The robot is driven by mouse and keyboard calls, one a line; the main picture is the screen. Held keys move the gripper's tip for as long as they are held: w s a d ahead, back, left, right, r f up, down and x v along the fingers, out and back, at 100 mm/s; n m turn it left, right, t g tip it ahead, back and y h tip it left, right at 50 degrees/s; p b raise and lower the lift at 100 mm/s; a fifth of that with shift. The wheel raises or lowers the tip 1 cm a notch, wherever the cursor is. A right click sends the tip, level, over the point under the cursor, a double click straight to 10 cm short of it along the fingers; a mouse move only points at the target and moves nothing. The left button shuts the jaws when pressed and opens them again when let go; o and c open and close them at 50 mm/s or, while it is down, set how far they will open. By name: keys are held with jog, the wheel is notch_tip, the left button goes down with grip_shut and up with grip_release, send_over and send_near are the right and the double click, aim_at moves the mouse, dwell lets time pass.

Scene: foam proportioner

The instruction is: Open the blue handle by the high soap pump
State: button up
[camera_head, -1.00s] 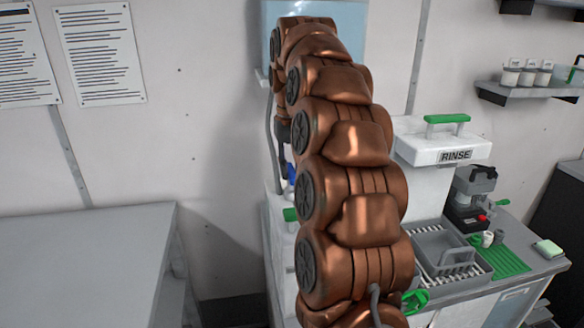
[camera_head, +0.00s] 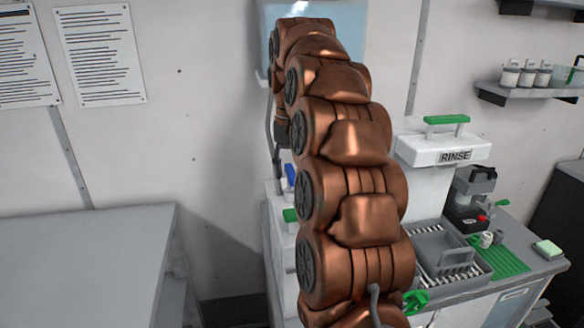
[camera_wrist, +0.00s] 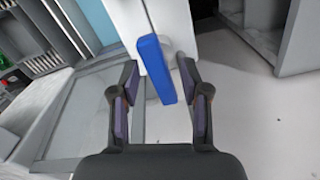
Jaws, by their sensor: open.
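The blue handle (camera_wrist: 155,68) shows large in the wrist view, a long bar fixed at a white housing (camera_wrist: 128,25). My gripper (camera_wrist: 162,100) is open, its two fingers on either side of the handle's near end. Whether the fingers touch the handle I cannot tell; gaps show on both sides in the picture. In the head view a small part of the blue handle (camera_head: 290,174) shows left of my arm, and a light blue soap pump panel (camera_head: 345,18) is on the wall above. My arm hides most of that area, including the gripper.
A green handle (camera_head: 290,215) sits just below the blue one. The RINSE unit (camera_head: 443,150) stands to the right, with a grey rack (camera_head: 445,250) on the counter. A grey table (camera_head: 80,255) is at left, with open floor and wall between.

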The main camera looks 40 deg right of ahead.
aim_at(289, 171)
jog(key=m+p, duration=0.1)
jog(key=m, duration=0.2)
jog(key=m+p, duration=0.1)
jog(key=m, duration=0.1)
jog(key=m+p, duration=0.1)
jog(key=shift+w+r+m, duration=0.1)
jog(key=shift+r+m, duration=0.1)
jog(key=shift+m, duration=0.2)
jog(key=m+p, duration=0.3)
jog(key=m, duration=0.1)
jog(key=shift+p, duration=0.35)
jog(key=shift+w+f+m+p, duration=0.15)
jog(key=shift+m+p, duration=1.5)
jog(key=shift+m, duration=0.35)
jog(key=shift+r+b, duration=1.5)
jog(key=shift+r, duration=2.25)
jog(key=s+a+f+n+g+b, duration=0.1)
jog(key=s+a+f+n+b, duration=0.7)
jog(key=s+a+f+n, duration=1)
jog(key=s+a+f, duration=0.2)
jog(key=s+a, duration=0.1)
jog(key=s, duration=0.1)
jog(key=shift+s+b, duration=0.3)
jog(key=shift+s, duration=0.05)
jog(key=shift+w+r, duration=0.1)
